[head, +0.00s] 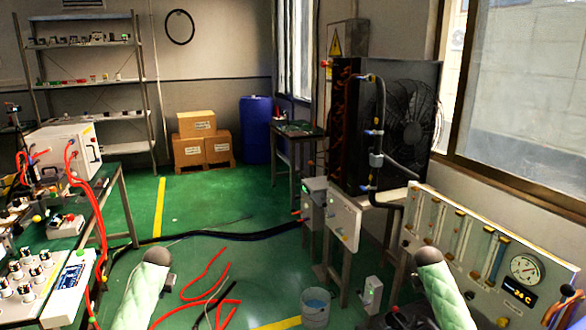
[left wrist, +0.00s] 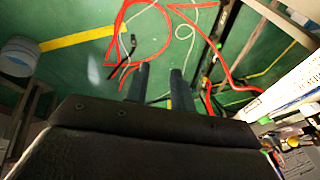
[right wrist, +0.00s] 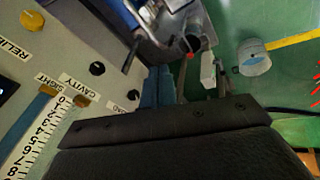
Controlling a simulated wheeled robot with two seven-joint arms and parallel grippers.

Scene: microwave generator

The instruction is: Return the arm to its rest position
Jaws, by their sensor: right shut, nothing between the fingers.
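My left gripper (left wrist: 160,70) shows in the left wrist view with its two dark fingers apart and only green floor and red hoses beyond them. My right gripper (right wrist: 159,72) shows in the right wrist view with its fingers together and nothing between them. It is close beside the panel (right wrist: 65,70) with black knobs and a scale. In the head view my two arms, in pale green sleeves, come up from the bottom at left and right. I cannot make out the fingers of either gripper there.
A bench (head: 112,172) with instruments stands at the left. The gauge panel (head: 490,262) is at the right, near my right arm. A fan unit (head: 408,110) stands behind it. A bucket (head: 316,306) and red hoses (head: 205,292) are on the floor between my arms. The floor beyond is mostly clear.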

